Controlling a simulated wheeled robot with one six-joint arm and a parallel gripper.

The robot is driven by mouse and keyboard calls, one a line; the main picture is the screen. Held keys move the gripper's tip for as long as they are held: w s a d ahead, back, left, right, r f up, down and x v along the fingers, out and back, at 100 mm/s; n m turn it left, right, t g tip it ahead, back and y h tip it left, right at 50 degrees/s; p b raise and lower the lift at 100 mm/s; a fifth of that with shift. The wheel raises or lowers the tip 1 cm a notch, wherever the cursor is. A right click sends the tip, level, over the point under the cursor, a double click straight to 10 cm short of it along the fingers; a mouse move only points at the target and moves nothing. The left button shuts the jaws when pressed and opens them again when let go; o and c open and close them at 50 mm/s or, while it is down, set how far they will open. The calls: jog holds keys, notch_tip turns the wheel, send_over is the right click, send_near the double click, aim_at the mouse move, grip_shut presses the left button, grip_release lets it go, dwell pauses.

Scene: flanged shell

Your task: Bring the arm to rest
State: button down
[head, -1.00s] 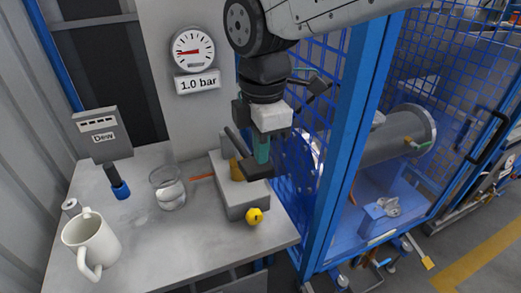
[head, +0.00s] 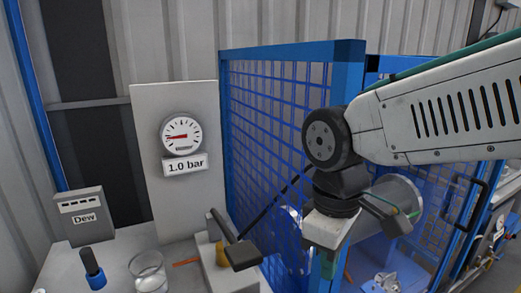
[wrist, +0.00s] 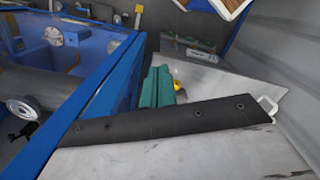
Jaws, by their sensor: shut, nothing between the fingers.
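My gripper (head: 346,262) hangs from my arm on the right of the head view, in front of the blue mesh cage, with its white body pointing down. Its teal fingers are mostly hidden or dim there. In the wrist view, the teal fingers (wrist: 156,88) are together with nothing held. They are clear of the bench and its dark-handled lever (head: 241,254), which stands to the left of my gripper in the head view.
The blue mesh cage (head: 270,130) stands close behind my gripper. A gauge (head: 181,135) sits over a "1.0 bar" label (head: 185,164). A glass (head: 148,272), a blue-collared black knob (head: 92,268) and a "Dew" box (head: 80,217) are at left. Open room lies above the bench.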

jog(key=s+d+m+t, duration=0.1)
jog(key=s+d+m, duration=0.3)
jog(key=d, duration=0.4)
jog(key=s+d+m, duration=0.3)
jog(key=d+m, duration=0.3)
jog(key=d, duration=0.1)
jog(key=shift+s+d+r+t, duration=0.2)
jog(key=shift+s+d+t, duration=0.2)
jog(key=shift+d, duration=0.1)
